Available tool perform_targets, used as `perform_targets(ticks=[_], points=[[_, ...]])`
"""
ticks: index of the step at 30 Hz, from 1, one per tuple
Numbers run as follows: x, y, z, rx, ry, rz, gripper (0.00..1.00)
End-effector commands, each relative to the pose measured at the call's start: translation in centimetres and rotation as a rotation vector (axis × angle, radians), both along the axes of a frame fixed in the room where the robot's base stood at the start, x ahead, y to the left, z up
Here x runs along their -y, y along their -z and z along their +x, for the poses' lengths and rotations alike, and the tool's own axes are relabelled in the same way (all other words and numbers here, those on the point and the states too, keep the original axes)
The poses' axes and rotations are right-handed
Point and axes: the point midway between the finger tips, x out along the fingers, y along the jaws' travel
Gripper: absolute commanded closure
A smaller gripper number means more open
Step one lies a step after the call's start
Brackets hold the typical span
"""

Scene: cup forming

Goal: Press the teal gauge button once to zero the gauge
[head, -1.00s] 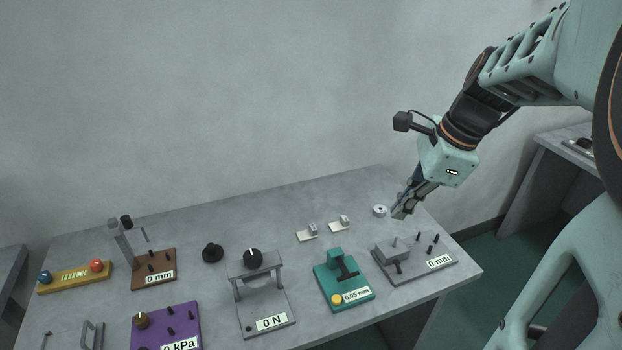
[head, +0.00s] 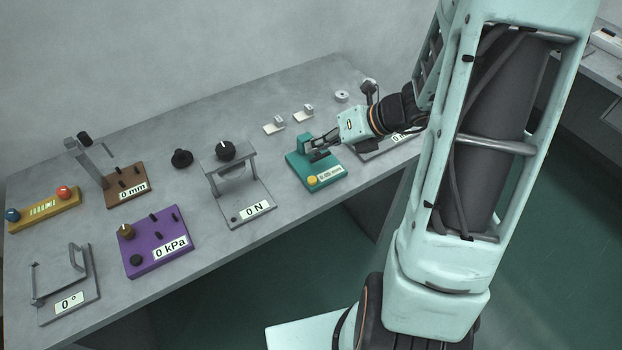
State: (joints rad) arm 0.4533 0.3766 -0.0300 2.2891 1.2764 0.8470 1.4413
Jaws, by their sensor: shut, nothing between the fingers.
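The teal gauge (head: 300,171) stands near the front edge of the table, right of the middle. It has a round yellow button (head: 312,181) at its front corner and a small display (head: 330,173) that seems to read 0.05 mm. My gripper (head: 314,151) is shut and empty. It reaches in from the right, over the back part of the teal gauge, behind the yellow button. It partly hides the gauge's upright, and I cannot tell whether it touches it.
A grey stand reading 0 N (head: 250,208) is left of the teal gauge. A grey gauge (head: 375,149) is right, largely hidden by my arm. Two small metal pieces (head: 274,127) (head: 303,114) lie behind. A purple 0 kPa device (head: 160,240) stands further left.

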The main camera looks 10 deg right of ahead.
Motion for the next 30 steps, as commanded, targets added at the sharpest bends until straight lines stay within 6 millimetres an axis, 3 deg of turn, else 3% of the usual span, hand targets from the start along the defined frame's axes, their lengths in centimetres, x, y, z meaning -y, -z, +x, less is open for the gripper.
perform_targets(ticks=[14, 30], points=[[0.0, 0.8, 0.0, 0.002, -0.004, -0.002, 1.00], [0.0, 6.7, 0.0, 0.001, -0.004, -0.004, 1.00]])
